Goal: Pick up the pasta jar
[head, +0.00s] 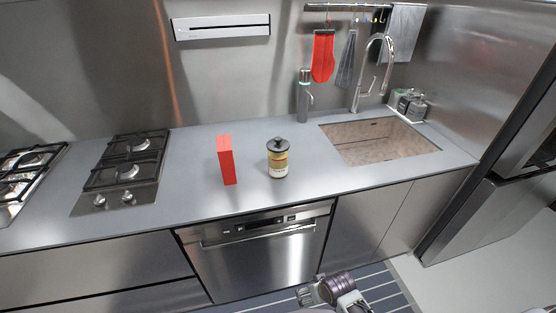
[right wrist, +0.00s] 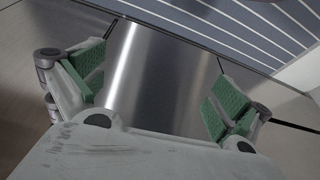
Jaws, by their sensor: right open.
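The pasta jar (head: 278,163) stands upright on the grey counter (head: 200,200), with a black knobbed lid and a yellow, white and red label. My right arm shows at the bottom of the head view, low in front of the counter and well apart from the jar. In the right wrist view my right gripper (right wrist: 160,95) is open and empty, its green-padded fingers spread wide. The jar is not in the right wrist view. My left gripper is in neither view.
A red box (head: 226,160) stands left of the jar. A gas hob (head: 122,172) is further left, the sink (head: 380,142) is to the right. A dark bottle (head: 303,97) stands behind. A dishwasher (head: 262,255) is below; a striped runner (head: 385,288) lies on the floor.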

